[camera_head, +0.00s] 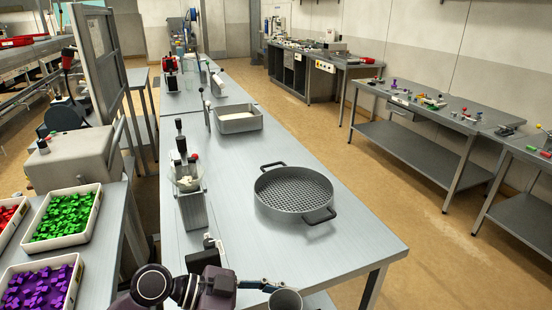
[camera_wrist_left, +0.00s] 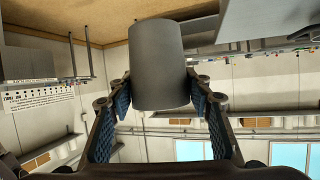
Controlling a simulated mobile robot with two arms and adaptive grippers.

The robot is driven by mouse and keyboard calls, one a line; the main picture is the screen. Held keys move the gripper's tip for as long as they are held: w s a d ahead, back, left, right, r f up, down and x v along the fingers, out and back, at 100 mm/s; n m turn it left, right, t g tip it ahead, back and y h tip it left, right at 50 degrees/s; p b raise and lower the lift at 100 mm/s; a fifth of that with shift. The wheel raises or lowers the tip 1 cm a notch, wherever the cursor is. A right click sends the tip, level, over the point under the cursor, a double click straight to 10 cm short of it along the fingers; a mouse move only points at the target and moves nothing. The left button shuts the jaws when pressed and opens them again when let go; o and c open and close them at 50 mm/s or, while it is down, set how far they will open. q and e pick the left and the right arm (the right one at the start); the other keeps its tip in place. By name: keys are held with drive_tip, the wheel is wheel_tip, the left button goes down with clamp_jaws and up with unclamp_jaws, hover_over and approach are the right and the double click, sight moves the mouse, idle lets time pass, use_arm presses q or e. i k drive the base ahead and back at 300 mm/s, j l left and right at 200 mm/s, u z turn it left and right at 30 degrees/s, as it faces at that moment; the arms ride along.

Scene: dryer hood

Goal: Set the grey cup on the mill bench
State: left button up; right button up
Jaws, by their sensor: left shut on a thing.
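The grey cup (camera_head: 286,301) shows at the bottom edge of the head view, partly cut off, with its round mouth facing up. My left gripper (camera_head: 266,286) reaches it from the left. In the left wrist view the grey cup (camera_wrist_left: 158,62) sits between the two blue-padded fingers of my left gripper (camera_wrist_left: 160,100), which is shut on it. The long grey bench (camera_head: 240,248) lies just beyond the cup. It carries a small hopper machine (camera_head: 190,195), possibly the mill. I cannot tell the cup's exact height against the bench top. My right gripper is not in view.
A round black-handled sieve (camera_head: 293,190) and a metal tray (camera_head: 238,119) stand on the bench. Its near surface, in front of the sieve, is clear. Bins of green (camera_head: 62,216) and purple pieces (camera_head: 40,288) are at left. More benches line the right wall.

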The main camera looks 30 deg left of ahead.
sight(277, 146)
drive_tip(key=i+l+z, duration=0.6)
drive_tip(key=i+z, duration=0.2)
drive_tip(key=i, duration=0.25)
drive_tip(key=i+z, duration=0.4)
drive_tip(key=i, duration=0.2)
drive_tip(key=i+j+u, duration=0.1)
drive_tip(key=i+u, duration=0.35)
drive_tip(key=i+l+u, duration=0.15)
drive_tip(key=i+u, duration=0.35)
drive_tip(key=i+l+u, duration=0.45)
drive_tip(key=i, duration=0.2)
drive_tip(key=i+j+u, duration=0.15)
drive_tip(key=i+u, duration=0.15)
drive_tip(key=u, duration=0.2)
drive_tip(key=i+u, duration=0.3)
drive_tip(key=u, duration=0.2)
drive_tip(key=i+u, duration=0.35)
drive_tip(key=u, duration=0.15)
drive_tip(key=i+l+u, duration=0.2)
drive_tip(key=u, duration=0.3)
drive_tip(key=i+l+u, duration=0.8)
drive_tip(key=i+l, duration=0.1)
drive_tip(key=l, duration=0.1)
